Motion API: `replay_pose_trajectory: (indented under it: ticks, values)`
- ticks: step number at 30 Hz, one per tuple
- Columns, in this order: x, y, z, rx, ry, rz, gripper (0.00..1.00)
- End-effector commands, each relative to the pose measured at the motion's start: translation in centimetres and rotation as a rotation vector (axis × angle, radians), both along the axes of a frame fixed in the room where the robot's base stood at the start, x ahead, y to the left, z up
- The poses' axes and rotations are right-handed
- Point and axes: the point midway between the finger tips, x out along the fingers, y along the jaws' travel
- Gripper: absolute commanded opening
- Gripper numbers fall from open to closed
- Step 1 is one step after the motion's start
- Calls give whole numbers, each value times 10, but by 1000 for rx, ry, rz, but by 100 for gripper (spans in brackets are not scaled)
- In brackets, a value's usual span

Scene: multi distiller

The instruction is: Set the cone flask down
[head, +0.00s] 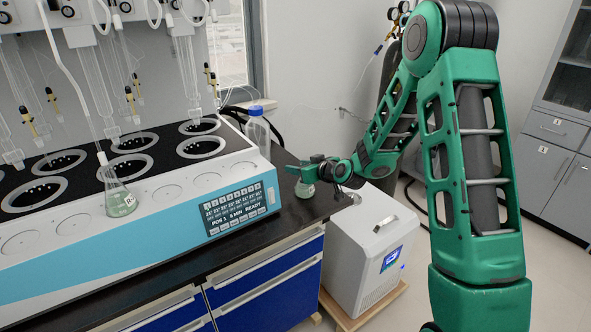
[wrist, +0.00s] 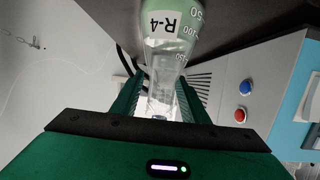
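The cone flask (head: 305,189) holds green liquid and is at the right end of the black bench. In the wrist view the flask (wrist: 170,40) shows an R-4 label, with its neck between my green fingers. My gripper (head: 308,172) is shut on the neck, and it also shows in the wrist view (wrist: 160,95). The flask looks about upright over the bench top. I cannot tell whether its base touches the surface.
A clear bottle with a blue cap (head: 257,128) stands behind the distiller's right end. The bench's right edge is close to my gripper. Red and blue buttons (wrist: 242,100) are on the distiller's side.

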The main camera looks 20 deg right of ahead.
Motion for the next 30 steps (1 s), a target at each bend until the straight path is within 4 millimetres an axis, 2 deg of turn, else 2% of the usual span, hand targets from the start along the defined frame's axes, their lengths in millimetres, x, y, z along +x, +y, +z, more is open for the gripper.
replay_pose_trajectory:
  ticks: [11, 14, 24, 30]
  values:
    - [-4, -2, 4, 1, 0, -1, 40]
    - [-16, -6, 9, -1, 0, -3, 40]
    - [-74, -26, 35, -1, 0, -4, 40]
    - [-97, -33, 45, 0, 0, -2, 40]
